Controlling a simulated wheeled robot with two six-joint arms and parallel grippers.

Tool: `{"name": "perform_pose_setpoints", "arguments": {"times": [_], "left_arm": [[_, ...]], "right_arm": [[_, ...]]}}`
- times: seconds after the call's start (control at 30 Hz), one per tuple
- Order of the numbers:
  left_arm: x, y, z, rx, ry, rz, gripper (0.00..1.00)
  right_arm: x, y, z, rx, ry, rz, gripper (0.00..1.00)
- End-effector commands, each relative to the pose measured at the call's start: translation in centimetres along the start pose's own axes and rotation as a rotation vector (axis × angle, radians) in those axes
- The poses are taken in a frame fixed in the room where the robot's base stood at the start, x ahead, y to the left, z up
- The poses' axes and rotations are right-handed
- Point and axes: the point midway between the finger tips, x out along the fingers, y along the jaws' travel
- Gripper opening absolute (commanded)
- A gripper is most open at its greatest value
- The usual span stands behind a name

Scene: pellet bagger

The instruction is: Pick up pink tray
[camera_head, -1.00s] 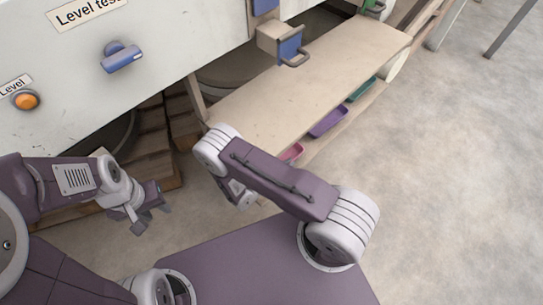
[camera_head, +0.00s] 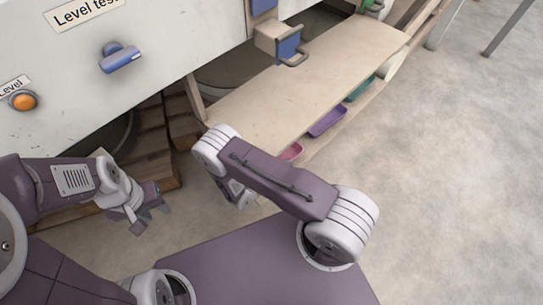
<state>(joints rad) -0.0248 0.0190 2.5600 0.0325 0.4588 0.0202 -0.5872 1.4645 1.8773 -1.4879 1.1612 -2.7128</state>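The pink tray (camera_head: 292,152) shows as a small corner under the front edge of the wooden shelf, beside my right arm. Most of it is hidden by the shelf and that arm. My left gripper (camera_head: 151,211) is at the left, above the floor and well apart from the tray; its fingers look spread with nothing between them. My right gripper (camera_head: 241,196) is mostly hidden behind its own arm, left of the tray. I cannot see whether its fingers are open or shut.
A purple tray (camera_head: 327,122) and a teal tray (camera_head: 360,88) sit under the wooden shelf (camera_head: 310,75), further along. Wooden pallets (camera_head: 150,150) lie at left. The floor (camera_head: 450,170) at right is clear.

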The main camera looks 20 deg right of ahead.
Motion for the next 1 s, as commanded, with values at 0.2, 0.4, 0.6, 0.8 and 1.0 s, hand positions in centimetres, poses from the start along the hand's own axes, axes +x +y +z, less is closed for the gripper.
{"name": "perform_pose_setpoints", "arguments": {"times": [0.2,0.4,0.6,0.8,1.0], "left_arm": [[-0.3,0.0,0.0,0.0,0.0,0.0,0.36],[-2.4,0.1,-0.2,0.0,0.0,0.0,0.36],[-4.4,0.1,-0.5,0.0,0.0,0.0,0.36],[-6.2,0.1,-0.6,0.0,0.0,0.0,0.36],[-7.7,0.1,-0.8,0.0,0.0,0.0,0.36]], "right_arm": [[-0.1,-0.1,-0.3,0.0,0.0,0.0,0.0],[-0.9,-0.5,-2.3,0.001,0.0,0.0,0.0],[-1.5,0.9,-3.9,-0.007,0.002,0.001,0.0],[-1.7,5.6,-5.0,-0.011,0.002,0.0,0.0],[-1.8,11.7,-6.2,-0.012,0.003,-0.003,0.0]]}}
